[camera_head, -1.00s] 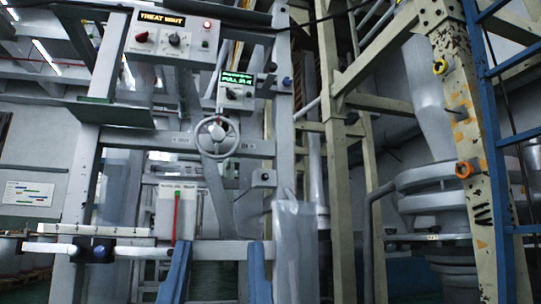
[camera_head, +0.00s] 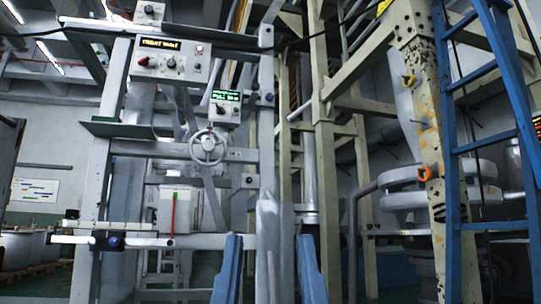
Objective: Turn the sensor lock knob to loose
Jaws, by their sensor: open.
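A small dark blue round knob (camera_head: 116,242) sits on the horizontal rail at the lower left of the grey machine frame. It may be the sensor lock knob, but no label is readable and I cannot tell its setting. A pale strip with marks (camera_head: 108,226) runs just above it, and a red upright pointer (camera_head: 173,214) stands to its right. My gripper (camera_head: 269,238) shows as two blue fingers at the bottom centre. They are apart, with nothing held between them. In the picture it is well to the right of the knob and apart from it.
A grey handwheel (camera_head: 208,147) is on the frame's middle crossbar. A lit control panel (camera_head: 170,60) and a smaller green-display box (camera_head: 224,108) are above it. A beige post (camera_head: 424,130) and a blue ladder (camera_head: 465,150) stand at the right.

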